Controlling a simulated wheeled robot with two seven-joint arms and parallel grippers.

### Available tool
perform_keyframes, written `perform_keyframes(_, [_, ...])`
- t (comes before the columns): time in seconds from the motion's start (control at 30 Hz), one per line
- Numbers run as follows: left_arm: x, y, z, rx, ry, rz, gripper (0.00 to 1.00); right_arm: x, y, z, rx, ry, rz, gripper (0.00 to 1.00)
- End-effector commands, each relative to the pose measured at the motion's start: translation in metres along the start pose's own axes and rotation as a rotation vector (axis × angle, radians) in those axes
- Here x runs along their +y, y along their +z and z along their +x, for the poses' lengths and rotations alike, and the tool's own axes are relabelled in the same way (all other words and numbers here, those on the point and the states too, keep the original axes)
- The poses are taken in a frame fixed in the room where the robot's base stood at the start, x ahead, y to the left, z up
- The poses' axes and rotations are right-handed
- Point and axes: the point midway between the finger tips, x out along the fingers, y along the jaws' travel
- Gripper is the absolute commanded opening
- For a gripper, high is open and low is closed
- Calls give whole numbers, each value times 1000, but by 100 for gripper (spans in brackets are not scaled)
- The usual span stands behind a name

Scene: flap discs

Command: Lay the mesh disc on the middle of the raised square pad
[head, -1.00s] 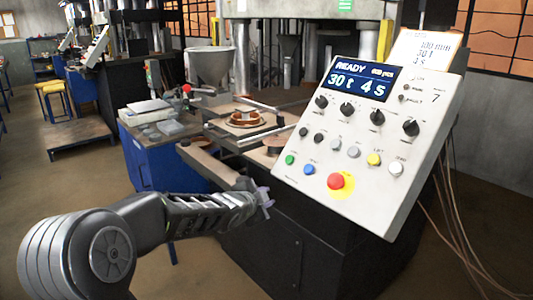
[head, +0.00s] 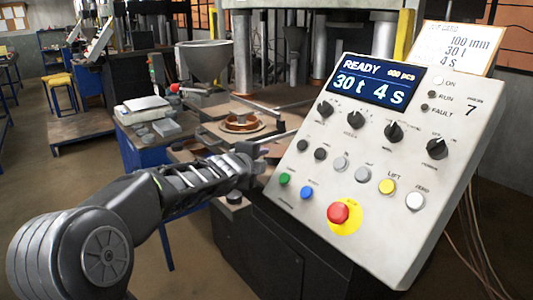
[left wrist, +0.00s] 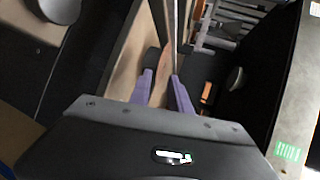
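My left gripper (head: 262,158) is behind the left edge of the control panel, below and right of a brown ring-shaped piece (head: 240,122) on a flat plate of the press. Its fingers are hard to make out there. In the left wrist view the two purple fingers (left wrist: 162,76) stand apart with a gap between them. A thin reddish-brown piece shows beyond and between them; I see no grip on it. I cannot make out the mesh disc for certain, nor tell which surface is the raised square pad. My right gripper is out of view.
The slanted control panel (head: 315,160), reading READY, 30 t, 4 s, stands close on the right. A grey funnel (head: 203,62) and steel press columns rise behind. A blue bench (head: 135,150) with a white box (head: 147,104) stands left. Open floor lies at the far left.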

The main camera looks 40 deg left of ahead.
Motion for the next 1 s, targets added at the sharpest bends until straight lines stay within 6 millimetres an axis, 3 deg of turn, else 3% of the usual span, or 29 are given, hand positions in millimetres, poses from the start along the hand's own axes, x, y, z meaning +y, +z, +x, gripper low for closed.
perform_keyframes(0.43, [1,0,5,1,1,-2,24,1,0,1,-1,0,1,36])
perform_keyframes(1.0, [0,0,48,0,0,-2,24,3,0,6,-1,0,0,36])
